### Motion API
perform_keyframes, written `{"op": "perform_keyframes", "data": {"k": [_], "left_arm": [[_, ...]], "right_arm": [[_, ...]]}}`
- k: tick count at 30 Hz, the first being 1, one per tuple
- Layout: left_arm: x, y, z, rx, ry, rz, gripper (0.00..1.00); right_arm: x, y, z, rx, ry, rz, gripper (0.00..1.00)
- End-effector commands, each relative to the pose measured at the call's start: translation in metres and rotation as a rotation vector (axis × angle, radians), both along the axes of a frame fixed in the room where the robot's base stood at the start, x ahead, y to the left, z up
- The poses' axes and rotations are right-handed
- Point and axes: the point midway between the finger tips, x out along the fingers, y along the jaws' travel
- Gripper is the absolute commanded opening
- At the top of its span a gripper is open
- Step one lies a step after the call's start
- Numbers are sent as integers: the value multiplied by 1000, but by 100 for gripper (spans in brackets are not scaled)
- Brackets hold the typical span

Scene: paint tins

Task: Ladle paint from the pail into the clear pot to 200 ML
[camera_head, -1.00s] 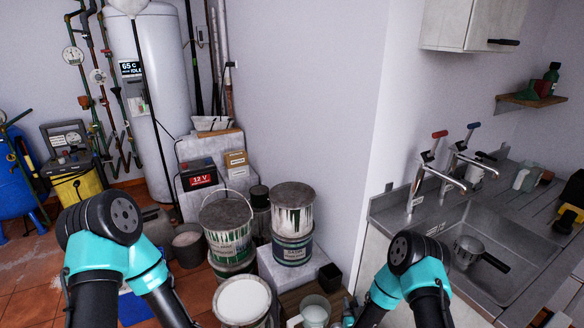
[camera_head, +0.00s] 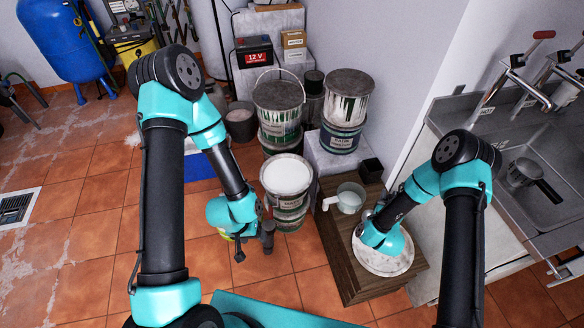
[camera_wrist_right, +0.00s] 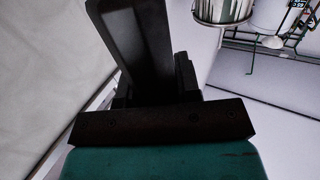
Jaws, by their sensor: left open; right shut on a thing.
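The open pail of white paint (camera_head: 287,176) stands on a tin at the middle of the head view. The clear pot (camera_head: 350,199), with a pale handle, stands on the wooden stand to its right. My left gripper (camera_head: 268,238) is open and empty, in front of and below the pail. My right gripper (camera_head: 370,218) is over a pale round plate on the stand, just in front of the pot. Its dark jaws are shut on a dark thing (camera_wrist_right: 140,40) in the right wrist view; I cannot tell whether this is the ladle. The pot's level marks are too small to read.
The plate (camera_head: 384,262) fills the near part of the wooden stand (camera_head: 345,262). Stacked tins (camera_head: 279,97) and a streaked tin (camera_head: 349,90) stand behind. A small black box (camera_head: 371,168) is behind the pot. The sink (camera_head: 540,190) is at right; tiled floor lies open at left.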

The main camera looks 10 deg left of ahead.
Motion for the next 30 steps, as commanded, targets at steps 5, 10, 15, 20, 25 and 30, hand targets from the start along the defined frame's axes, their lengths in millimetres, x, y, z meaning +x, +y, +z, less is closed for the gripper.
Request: {"op": "perform_keyframes", "data": {"k": [5, 10, 15, 20, 25, 30], "left_arm": [[0, 0, 0, 0, 0, 0, 61], [0, 0, 0, 0, 0, 0, 61], [0, 0, 0, 0, 0, 0, 61], [0, 0, 0, 0, 0, 0, 61], [0, 0, 0, 0, 0, 0, 61], [0, 0, 0, 0, 0, 0, 61]], "right_arm": [[0, 0, 0, 0, -1, 0, 1], [0, 1, 0, 0, -1, 1, 1], [3, 21, 0, -1, -1, 5, 1], [6, 60, 0, 0, -1, 9, 1], [5, 106, 0, -1, 0, 8, 1], [1, 135, 0, 0, -1, 3, 1]]}}
